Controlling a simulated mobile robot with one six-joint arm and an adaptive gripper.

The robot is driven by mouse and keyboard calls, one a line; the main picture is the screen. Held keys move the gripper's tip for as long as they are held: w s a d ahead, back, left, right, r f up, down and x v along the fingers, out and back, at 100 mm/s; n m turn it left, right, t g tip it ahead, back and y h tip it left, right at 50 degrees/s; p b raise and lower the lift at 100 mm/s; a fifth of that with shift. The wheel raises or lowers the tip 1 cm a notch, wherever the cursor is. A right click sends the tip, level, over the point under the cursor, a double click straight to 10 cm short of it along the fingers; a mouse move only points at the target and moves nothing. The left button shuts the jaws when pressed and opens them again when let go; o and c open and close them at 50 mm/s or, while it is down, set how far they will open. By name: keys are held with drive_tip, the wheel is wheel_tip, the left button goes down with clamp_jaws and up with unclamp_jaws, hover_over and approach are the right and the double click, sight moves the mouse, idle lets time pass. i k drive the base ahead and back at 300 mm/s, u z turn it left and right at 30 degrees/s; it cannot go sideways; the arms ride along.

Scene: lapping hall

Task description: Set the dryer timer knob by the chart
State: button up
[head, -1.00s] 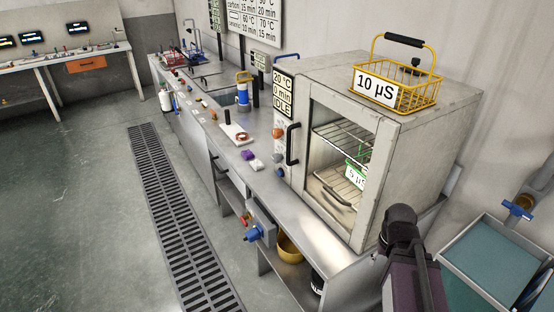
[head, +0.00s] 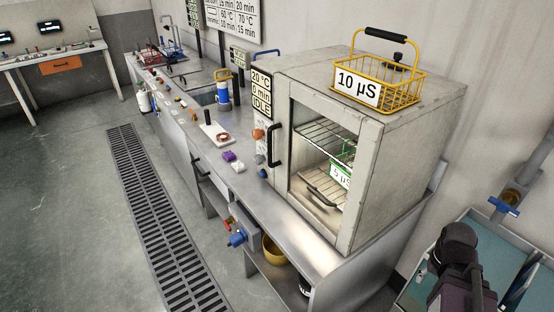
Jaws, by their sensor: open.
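The dryer (head: 405,150) is a grey box on the steel bench, with a glass door and a dark door handle (head: 273,145). Its display (head: 261,93) reads 20 °C, 0 min, IDLE. Below the display are an orange knob (head: 258,134), a grey knob (head: 260,159) and a blue button or knob (head: 263,173). I cannot tell which is the timer or read their pointers. The wall chart (head: 232,16) is cut off at the top; its lower rows show temperatures and minutes. A green basket tagged 5 µS (head: 341,176) is inside the dryer. My gripper is not clearly visible.
A yellow basket tagged 10 µS (head: 380,82) stands on the dryer. The bench (head: 310,217) holds small parts and a blue bottle (head: 222,92). A blue valve (head: 237,239) juts from its front. Floor beside the drain grate (head: 155,220) is clear. Teal tanks (head: 425,240) stand at right.

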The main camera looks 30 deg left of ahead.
sight(259, 158)
drive_tip(key=z, duration=1.55)
drive_tip(key=k, duration=1.2)
drive_tip(key=u, duration=1.55)
